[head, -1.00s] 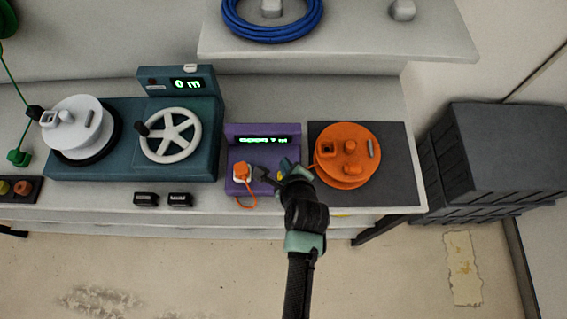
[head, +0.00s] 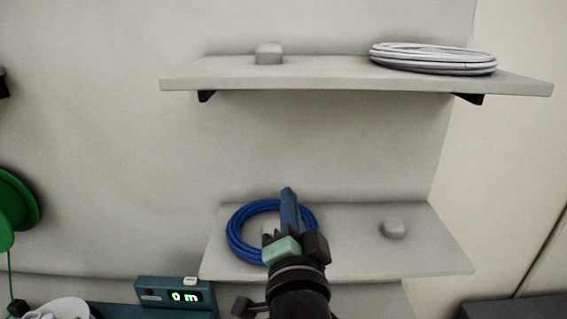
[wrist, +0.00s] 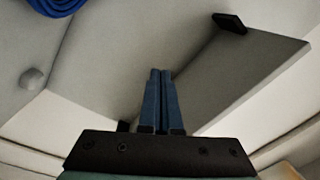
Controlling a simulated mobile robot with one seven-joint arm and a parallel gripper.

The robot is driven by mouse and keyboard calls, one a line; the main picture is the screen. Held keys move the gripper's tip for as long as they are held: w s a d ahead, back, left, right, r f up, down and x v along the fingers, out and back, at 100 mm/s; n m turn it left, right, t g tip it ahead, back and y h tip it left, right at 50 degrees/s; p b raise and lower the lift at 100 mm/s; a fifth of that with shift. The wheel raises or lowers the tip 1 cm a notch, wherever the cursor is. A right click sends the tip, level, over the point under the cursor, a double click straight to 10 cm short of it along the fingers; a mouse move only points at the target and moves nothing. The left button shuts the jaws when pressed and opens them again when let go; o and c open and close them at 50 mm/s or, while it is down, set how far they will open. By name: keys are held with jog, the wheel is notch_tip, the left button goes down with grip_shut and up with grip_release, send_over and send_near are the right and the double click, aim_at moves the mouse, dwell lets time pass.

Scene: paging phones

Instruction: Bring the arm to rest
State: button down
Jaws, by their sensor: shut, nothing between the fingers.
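My gripper (head: 290,196) is raised in front of the lower shelf in the head view, with its blue fingers pointing up. It overlaps the coil of blue cable in the picture; I cannot tell how far apart they are. In the wrist view my gripper (wrist: 160,72) shows its two blue fingers side by side, shut with nothing between them. The purple unit and the orange reel are out of view.
The lower shelf (head: 425,255) bears the blue cable coil (head: 238,245) and a grey knob (head: 393,229). The upper shelf (head: 330,75) holds a white cable coil (head: 433,58). A teal meter (head: 150,292) reads 0 m. A green reel (head: 22,205) hangs at left.

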jog(key=s+r+n+t, duration=0.3)
jog(key=s+r, duration=0.2)
jog(key=r, duration=0.4)
jog(key=s+r+n+t, duration=0.2)
jog(key=s+r+n, duration=0.2)
jog(key=r, duration=0.6)
jog(key=s+r+n+t, duration=0.3)
jog(key=s+r, duration=0.4)
jog(key=r, duration=0.2)
jog(key=shift+a+r+n+t+h, duration=0.3)
jog(key=shift+a+r, duration=0.1)
jog(key=shift+a, duration=0.05)
jog(key=shift+f, duration=0.1)
